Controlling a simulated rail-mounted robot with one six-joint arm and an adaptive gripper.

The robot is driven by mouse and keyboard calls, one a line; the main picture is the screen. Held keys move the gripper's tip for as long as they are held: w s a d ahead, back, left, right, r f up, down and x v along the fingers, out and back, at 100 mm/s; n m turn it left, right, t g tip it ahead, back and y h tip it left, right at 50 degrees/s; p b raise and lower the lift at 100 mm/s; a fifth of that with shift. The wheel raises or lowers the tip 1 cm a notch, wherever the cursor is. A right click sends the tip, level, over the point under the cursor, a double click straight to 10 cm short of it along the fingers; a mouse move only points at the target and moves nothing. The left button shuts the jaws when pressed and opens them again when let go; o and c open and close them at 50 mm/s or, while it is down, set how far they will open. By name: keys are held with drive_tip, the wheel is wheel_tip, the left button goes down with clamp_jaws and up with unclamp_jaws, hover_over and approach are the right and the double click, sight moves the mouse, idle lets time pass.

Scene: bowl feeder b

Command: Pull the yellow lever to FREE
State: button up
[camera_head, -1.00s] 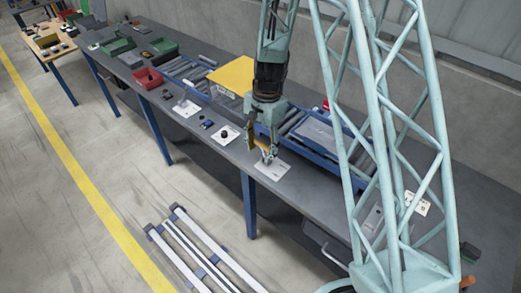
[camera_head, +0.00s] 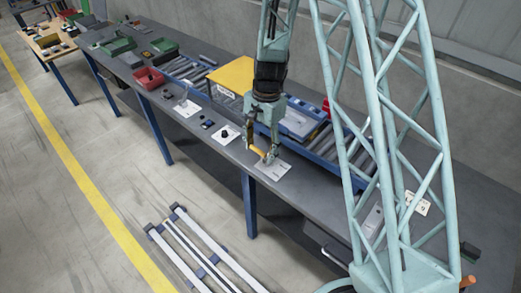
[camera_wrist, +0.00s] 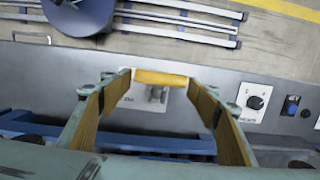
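The yellow lever (camera_wrist: 160,78) shows in the wrist view as a short yellow bar on a grey metal mount, over a white plate (camera_wrist: 128,103) with small, unreadable lettering. My gripper (camera_wrist: 162,82) is open. Its two yellow-padded fingers stand on either side of the bar, near its two ends. I cannot tell whether they touch it. In the head view my gripper (camera_head: 266,155) points down over the lever's white plate (camera_head: 277,171) near the bench's front edge, and hides much of the lever.
A knob plate (camera_head: 227,134) lies left of the lever; its black knob (camera_wrist: 255,102) shows in the wrist view. A blue button (camera_wrist: 291,104) is beyond it. A roller conveyor (camera_head: 330,147) with a grey tray (camera_head: 299,122) runs behind. A yellow-topped box (camera_head: 232,75) stands over it.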

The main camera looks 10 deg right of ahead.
drive_tip(key=shift+o, duration=1.2)
drive_tip(key=shift+r, duration=0.15)
wheel_tip(320, 180, up, 12)
drive_tip(key=d, duration=0.1)
drive_tip(key=shift+w+f, duration=0.2)
drive_tip(key=shift+w, duration=0.15)
drive_tip(key=shift+d, duration=0.1)
